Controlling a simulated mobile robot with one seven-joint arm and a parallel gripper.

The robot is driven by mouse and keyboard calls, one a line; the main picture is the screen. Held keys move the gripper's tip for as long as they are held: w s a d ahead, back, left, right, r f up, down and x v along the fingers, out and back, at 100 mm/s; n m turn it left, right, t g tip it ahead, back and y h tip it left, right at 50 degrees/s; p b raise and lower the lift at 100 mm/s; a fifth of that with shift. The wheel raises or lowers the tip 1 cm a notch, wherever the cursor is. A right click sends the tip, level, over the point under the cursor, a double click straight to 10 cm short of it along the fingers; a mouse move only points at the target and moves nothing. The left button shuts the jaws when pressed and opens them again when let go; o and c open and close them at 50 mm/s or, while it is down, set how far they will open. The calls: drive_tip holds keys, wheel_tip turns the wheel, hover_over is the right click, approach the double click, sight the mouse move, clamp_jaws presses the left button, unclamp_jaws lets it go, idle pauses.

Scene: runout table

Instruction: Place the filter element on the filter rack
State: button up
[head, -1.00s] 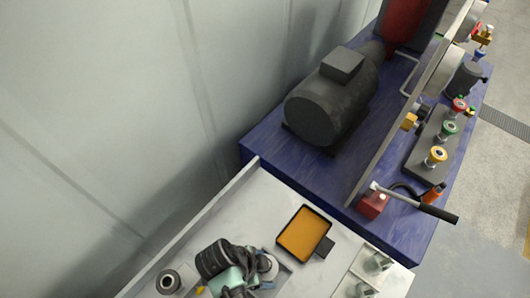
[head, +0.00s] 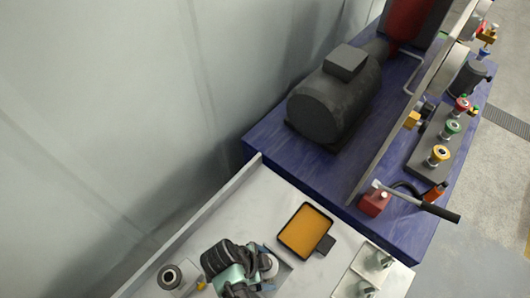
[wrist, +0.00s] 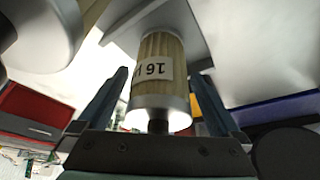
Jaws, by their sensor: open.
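The filter element (wrist: 160,55) is a cylinder with a tan pleated body, a white label and a pale metal end cap. In the wrist view it lies between the two fingers of my gripper (wrist: 160,76), which is open with gaps on both sides. Its far end meets a grey plate (wrist: 200,52); I cannot tell whether this is the filter rack. In the head view my black and teal gripper (head: 245,276) is low over the pale table and hides much there. A pale rounded thing (head: 271,265) shows beside it, too small to identify.
A dark-rimmed orange tray (head: 305,231) lies right of my gripper. A grey cylinder with a dark hole (head: 171,277) stands to the left. Metal fittings (head: 376,261) sit at the right edge. Behind is a blue base (head: 285,150) with a dark motor (head: 335,102).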

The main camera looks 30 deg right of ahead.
drive_tip(key=b+v, duration=0.1)
drive_tip(key=v, duration=1.1)
drive_tip(key=w+a+r+n+t+y, duration=0.15)
drive_tip(key=w+r+n+t, duration=0.65)
drive_tip(key=w+r, duration=0.9)
drive_tip(key=w+a+r+n+t, duration=0.1)
drive_tip(key=w+r+n+t, duration=0.2)
drive_tip(key=r, duration=0.5)
drive_tip(key=w+a+r+t, duration=0.1)
drive_tip(key=w+r+t, duration=0.25)
drive_tip(key=r, duration=0.35)
wheel_tip(320, 180, up, 17)
drive_tip(key=s+n+t+y, duration=0.2)
drive_tip(key=n+t, duration=0.3)
drive_tip(key=t, duration=0.2)
drive_tip(key=s+r+n+t, duration=0.3)
drive_tip(key=s+r, duration=0.3)
drive_tip(key=r, duration=0.3)
drive_tip(key=s+a+r+n+t, duration=0.1)
drive_tip(key=s+r+t, duration=0.3)
drive_tip(key=r, duration=0.5)
drive_tip(key=shift+s+a+r+n, duration=0.2)
drive_tip(key=shift+s+n, duration=0.7)
drive_tip(key=shift+s, duration=0.1)
drive_tip(key=shift+y, duration=0.25)
